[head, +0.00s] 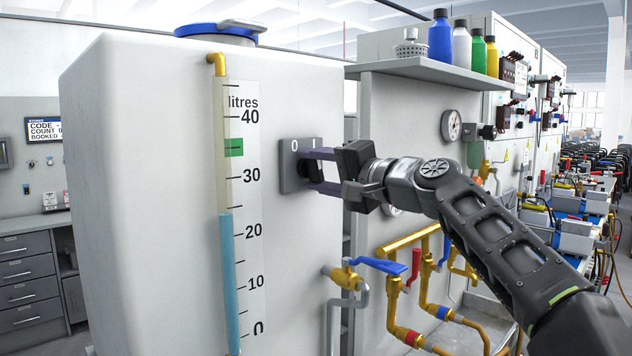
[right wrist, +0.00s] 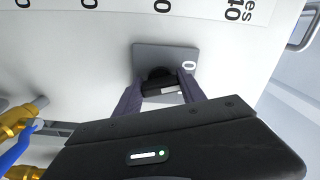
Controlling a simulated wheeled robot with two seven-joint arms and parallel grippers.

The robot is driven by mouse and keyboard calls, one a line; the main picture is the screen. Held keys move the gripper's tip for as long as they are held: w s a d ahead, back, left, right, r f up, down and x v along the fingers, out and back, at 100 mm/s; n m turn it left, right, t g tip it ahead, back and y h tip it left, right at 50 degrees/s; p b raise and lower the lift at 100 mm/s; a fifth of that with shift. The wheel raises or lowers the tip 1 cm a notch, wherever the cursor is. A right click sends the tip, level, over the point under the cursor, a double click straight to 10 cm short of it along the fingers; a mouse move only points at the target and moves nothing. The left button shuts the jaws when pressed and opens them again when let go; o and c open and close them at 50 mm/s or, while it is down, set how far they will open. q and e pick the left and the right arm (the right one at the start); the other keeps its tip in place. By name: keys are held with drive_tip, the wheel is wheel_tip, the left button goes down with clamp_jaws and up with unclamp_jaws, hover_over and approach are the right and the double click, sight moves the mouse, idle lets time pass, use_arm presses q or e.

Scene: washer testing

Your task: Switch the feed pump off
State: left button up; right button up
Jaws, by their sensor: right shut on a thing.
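The feed pump switch is a grey plate (head: 286,172) on the front of the white tank, marked 0 at left and I at right in the head view. It also shows in the right wrist view (right wrist: 143,57). Its black knob (right wrist: 158,74) stands out from the plate. My right gripper (head: 309,170) comes from the right and is shut on the knob, a purple-grey finger on each side of it. The fingers partly hide the knob, so I cannot tell clearly which mark it points to. My left gripper is not in view.
The white tank (head: 140,180) has a level tube (head: 225,270) filled to about 23 litres, with a green mark (head: 234,147) near 35. Valves with blue (head: 378,264) and red handles stand below my right arm. A shelf (head: 430,70) with several bottles is above it.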

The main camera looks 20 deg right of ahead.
drive_tip(key=shift+f+n+b, duration=0.15)
drive_tip(key=shift+n+b, duration=0.45)
drive_tip(key=shift+n, duration=0.7)
drive_tip(key=o, duration=1.4)
drive_tip(key=shift+c, duration=0.2)
drive_tip(key=shift+s+d+b, duration=0.15)
drive_tip(key=shift+s+b, duration=0.15)
drive_tip(key=shift+s, duration=0.15)
drive_tip(key=b+v, duration=0.2)
drive_tip(key=v, duration=0.5)
drive_tip(key=shift+w, duration=0.1)
